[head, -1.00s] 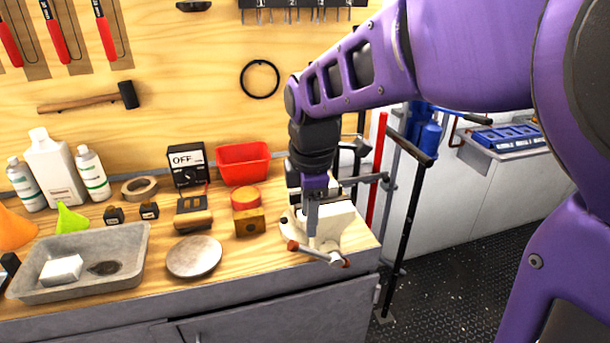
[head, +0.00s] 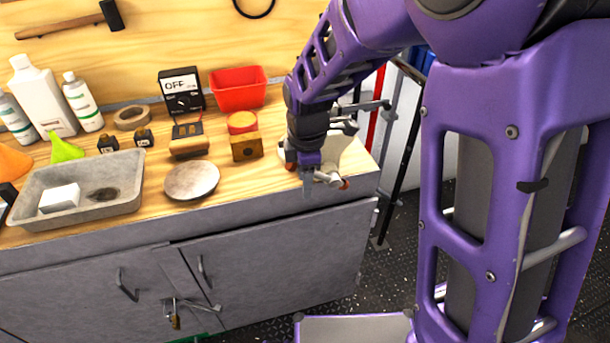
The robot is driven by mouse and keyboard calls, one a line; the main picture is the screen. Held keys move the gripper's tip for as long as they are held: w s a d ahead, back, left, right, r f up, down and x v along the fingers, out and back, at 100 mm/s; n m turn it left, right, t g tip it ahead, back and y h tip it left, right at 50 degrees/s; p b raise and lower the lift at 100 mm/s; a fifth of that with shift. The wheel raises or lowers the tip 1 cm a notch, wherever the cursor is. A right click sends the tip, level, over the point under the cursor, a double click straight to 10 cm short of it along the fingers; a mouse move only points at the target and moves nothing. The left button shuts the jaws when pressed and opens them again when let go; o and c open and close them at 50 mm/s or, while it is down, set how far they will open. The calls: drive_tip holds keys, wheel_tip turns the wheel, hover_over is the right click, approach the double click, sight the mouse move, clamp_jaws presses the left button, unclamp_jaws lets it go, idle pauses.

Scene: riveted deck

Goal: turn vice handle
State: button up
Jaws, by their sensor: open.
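The cream-white vice (head: 330,150) is mounted at the right front corner of the wooden bench. Its handle, a bar with red-brown ends (head: 343,184), shows at the vice's front and is partly hidden behind my gripper. My gripper (head: 307,188) points down just in front of the vice, at the handle's left part. The jaws are open with nothing seen between them. I cannot tell whether a finger touches the handle.
Cabinet doors (head: 270,250) with a hasp and padlock (head: 175,320) are below. Dark floor lies at the right.

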clamp_jaws()
idle(1.4)
